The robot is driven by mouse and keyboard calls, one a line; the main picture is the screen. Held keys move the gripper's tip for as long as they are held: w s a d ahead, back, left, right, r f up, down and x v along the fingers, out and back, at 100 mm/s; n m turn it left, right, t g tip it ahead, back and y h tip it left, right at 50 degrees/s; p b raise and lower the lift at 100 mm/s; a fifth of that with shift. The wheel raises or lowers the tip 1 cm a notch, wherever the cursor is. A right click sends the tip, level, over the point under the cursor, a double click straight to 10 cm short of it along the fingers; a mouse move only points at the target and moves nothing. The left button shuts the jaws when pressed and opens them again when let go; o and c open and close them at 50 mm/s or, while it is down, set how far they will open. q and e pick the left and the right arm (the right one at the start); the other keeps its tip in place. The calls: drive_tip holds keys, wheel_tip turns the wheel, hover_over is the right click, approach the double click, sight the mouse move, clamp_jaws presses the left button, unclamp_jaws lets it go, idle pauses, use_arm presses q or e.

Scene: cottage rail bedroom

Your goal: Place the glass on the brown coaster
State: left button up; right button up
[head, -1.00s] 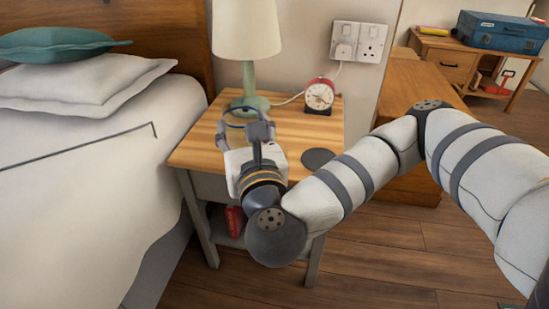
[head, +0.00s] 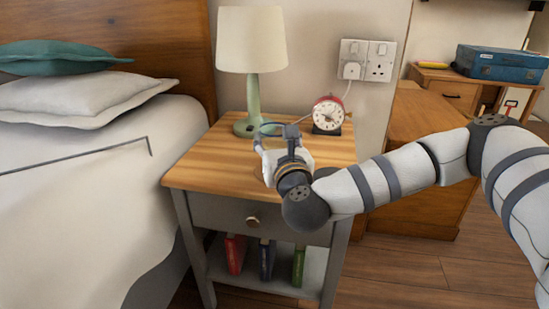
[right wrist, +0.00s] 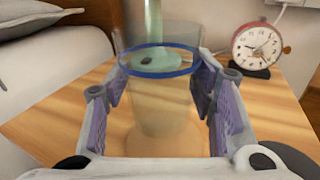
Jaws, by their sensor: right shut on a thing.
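My right gripper (head: 274,130) is over the nightstand, shut on a clear glass with a blue rim. In the right wrist view the glass (right wrist: 160,85) stands upright between the two fingers of the gripper (right wrist: 160,95). A tan round shape (right wrist: 165,143) shows at the bottom of the glass; it may be the brown coaster, and I cannot tell whether the glass touches it. A dark round shape (right wrist: 292,157) shows at the lower right of that view, possibly a dark coaster. My left gripper is not in view.
The nightstand (head: 205,168) bears a green lamp (head: 253,95) at the back and a red alarm clock (head: 328,114) at the back right. The bed (head: 80,200) is on the left. Books (head: 266,258) stand on the lower shelf. The nightstand's left front is bare.

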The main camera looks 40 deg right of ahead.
drive_tip(key=f, duration=0.3)
drive_tip(key=shift+w+d+f+b, duration=0.15)
drive_tip(key=shift+d+f+b, duration=0.1)
drive_tip(key=shift+b, duration=0.15)
drive_tip(key=shift+a, duration=0.1)
drive_tip(key=shift+f, duration=0.2)
drive_tip(key=o, duration=1.4)
drive_tip(key=shift+c, duration=0.2)
drive_tip(key=shift+r, duration=0.1)
drive_tip(key=shift+s+a+r, duration=0.1)
drive_tip(key=shift+s+r, duration=0.05)
drive_tip(key=shift+s, duration=0.1)
drive_tip(key=p+v, duration=0.1)
drive_tip(key=v, duration=1)
drive_tip(key=shift+s+a+p, duration=0.2)
drive_tip(key=shift+s+p, duration=0.05)
drive_tip(key=shift+p, duration=0.1)
